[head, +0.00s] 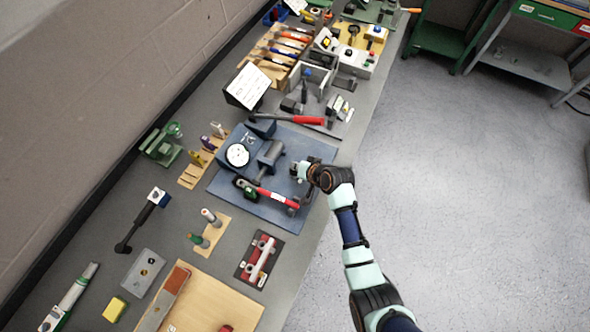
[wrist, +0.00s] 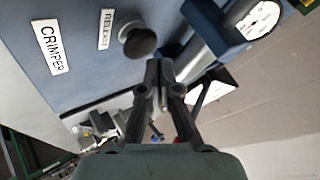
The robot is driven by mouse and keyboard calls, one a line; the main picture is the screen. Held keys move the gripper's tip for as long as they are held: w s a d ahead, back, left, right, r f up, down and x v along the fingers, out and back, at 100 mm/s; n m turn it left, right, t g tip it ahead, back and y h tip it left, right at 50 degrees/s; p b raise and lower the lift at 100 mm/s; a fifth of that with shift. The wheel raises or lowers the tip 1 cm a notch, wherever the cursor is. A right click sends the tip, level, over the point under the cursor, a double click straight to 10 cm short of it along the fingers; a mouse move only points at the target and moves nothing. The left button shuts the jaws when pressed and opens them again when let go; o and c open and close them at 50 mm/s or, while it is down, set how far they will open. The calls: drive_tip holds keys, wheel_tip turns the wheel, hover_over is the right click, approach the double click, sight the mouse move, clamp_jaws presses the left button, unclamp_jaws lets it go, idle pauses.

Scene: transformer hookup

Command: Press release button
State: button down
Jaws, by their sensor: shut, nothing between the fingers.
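The release button is a dark round knob (wrist: 138,40) on the blue crimper face in the wrist view, beside a white label reading RELEASE (wrist: 106,28). My gripper (wrist: 159,66) is shut and empty, with its fingertips just below and right of the knob in that view. I cannot tell whether they touch it. In the head view my gripper (head: 299,169) is at the right side of the blue crimper base (head: 225,189). The button cannot be made out in the head view.
The crimper carries a round white gauge (head: 237,155) and a red-handled lever (head: 278,197). A second red-handled tool (head: 295,120) lies behind it. A white sign board (head: 248,86) and wooden tool racks stand farther back. Open floor lies right of the bench.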

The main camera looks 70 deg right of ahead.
drive_tip(key=shift+f, duration=0.1)
drive_tip(key=shift+f, duration=0.35)
drive_tip(key=shift+f+b, duration=0.45)
drive_tip(key=shift+b, duration=0.05)
idle(0.7)
drive_tip(key=shift+r+p, duration=0.85)
wheel_tip(320, 180, up, 5)
drive_tip(key=p, duration=0.5)
drive_tip(key=shift+r, duration=0.15)
